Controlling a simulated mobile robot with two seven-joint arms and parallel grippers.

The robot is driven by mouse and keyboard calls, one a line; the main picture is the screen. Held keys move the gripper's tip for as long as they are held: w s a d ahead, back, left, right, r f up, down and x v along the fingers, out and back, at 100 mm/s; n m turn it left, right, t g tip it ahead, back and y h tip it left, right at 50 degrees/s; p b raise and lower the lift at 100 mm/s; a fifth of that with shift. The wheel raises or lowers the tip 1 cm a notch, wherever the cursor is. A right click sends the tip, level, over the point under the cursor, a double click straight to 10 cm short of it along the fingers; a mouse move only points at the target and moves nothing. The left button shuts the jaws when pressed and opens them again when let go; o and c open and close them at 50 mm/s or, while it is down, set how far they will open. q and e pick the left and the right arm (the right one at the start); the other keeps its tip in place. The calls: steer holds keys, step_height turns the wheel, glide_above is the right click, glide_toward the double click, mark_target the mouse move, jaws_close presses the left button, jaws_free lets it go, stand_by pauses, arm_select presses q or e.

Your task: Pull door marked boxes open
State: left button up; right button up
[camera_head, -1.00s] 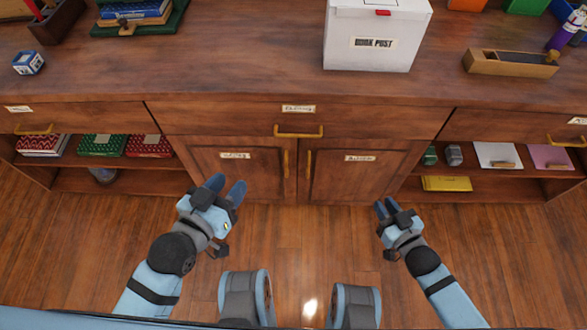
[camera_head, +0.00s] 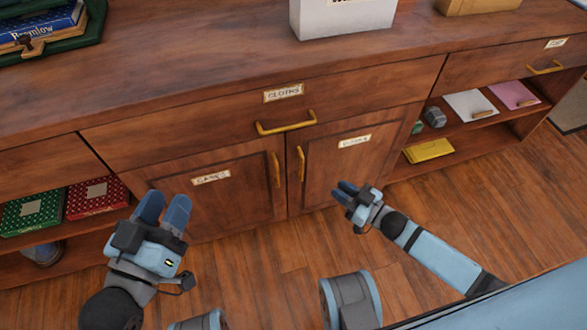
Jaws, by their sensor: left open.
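Two wood cupboard doors stand side by side under a drawer. The left door (camera_head: 215,205) has a label (camera_head: 211,178) that seems to read "GAMES" and a vertical brass handle (camera_head: 277,170) on its right edge. The right door (camera_head: 345,168) has a small blurred label (camera_head: 355,141) and a brass handle (camera_head: 301,164) on its left edge. Both doors are shut. My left gripper (camera_head: 163,206) is open and empty, in front of the left door's lower left. My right gripper (camera_head: 343,192) looks open and empty, in front of the right door's lower part, apart from its handle.
The drawer above (camera_head: 250,115), marked "CLOTHS", has a brass handle (camera_head: 286,122) and is shut. Open shelves at right hold a yellow packet (camera_head: 430,151); red (camera_head: 97,197) and green (camera_head: 33,211) boxes sit on the left shelf. Floor before the doors is clear.

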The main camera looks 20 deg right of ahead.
steer(key=b, duration=0.3)
glide_above(301, 180)
steer(key=d+v, duration=0.1)
steer(key=v, duration=0.3)
steer(key=b+x, duration=0.1)
steer(key=x, duration=0.4)
steer(key=shift+s, duration=0.1)
arm_select(q)
steer(key=shift+m+g, duration=0.6)
steer(key=shift+g, duration=0.2)
steer(key=f, duration=0.4)
steer(key=shift+w+f, duration=0.25)
steer(key=shift+f, duration=0.1)
arm_select(e)
jaws_close()
